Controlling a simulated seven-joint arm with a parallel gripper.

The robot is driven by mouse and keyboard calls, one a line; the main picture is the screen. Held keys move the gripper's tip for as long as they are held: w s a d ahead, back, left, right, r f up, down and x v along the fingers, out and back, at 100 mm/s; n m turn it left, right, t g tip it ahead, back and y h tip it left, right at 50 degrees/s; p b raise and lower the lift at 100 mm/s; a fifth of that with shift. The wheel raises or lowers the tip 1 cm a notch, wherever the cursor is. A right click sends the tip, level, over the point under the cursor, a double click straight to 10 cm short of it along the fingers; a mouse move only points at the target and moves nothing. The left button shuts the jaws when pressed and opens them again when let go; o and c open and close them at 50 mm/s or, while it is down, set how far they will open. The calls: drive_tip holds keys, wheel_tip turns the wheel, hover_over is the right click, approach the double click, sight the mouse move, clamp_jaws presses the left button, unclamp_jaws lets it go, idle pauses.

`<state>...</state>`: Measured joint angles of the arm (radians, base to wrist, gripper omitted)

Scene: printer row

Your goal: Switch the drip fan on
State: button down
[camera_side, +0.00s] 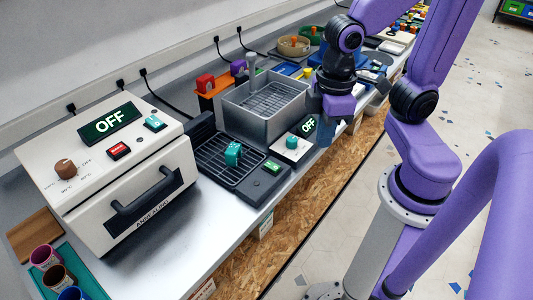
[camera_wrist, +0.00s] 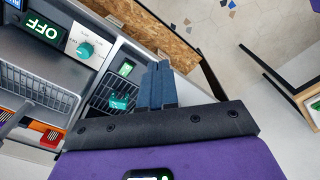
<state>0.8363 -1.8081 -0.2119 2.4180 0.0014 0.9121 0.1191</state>
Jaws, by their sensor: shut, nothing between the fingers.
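No readable label names the drip fan. A black slatted unit (camera_side: 222,160) bears a teal block (camera_side: 233,154) and has a small green-and-white element (camera_side: 272,166) on its front panel. That element also shows in the wrist view (camera_wrist: 126,68); its state is too small to tell. Right of it, a white panel holds a teal knob (camera_side: 292,142) and a display reading OFF (camera_side: 307,126), in front of a grey basin (camera_side: 263,112). My gripper (camera_side: 323,141) is shut and empty, above the bench's front edge, apart from the controls. Its blue fingers show in the wrist view (camera_wrist: 160,66).
A cream oven (camera_side: 60,130) with a handle and an OFF display stands at the left. An orange stand (camera_side: 208,91) with red and purple pieces is behind the basin. Colored cups (camera_side: 45,257) stand front left. The floor beyond the bench edge is open.

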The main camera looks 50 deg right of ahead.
sight(265, 163)
drive_tip(key=w+f+m, duration=0.1)
drive_tip(key=w+m, duration=0.8)
drive_tip(key=w, duration=0.6)
drive_tip(key=shift+m, duration=0.4)
drive_tip(key=shift+w, duration=0.1)
wheel_tip(265, 163, down, 14)
drive_tip(key=shift+f, duration=0.1)
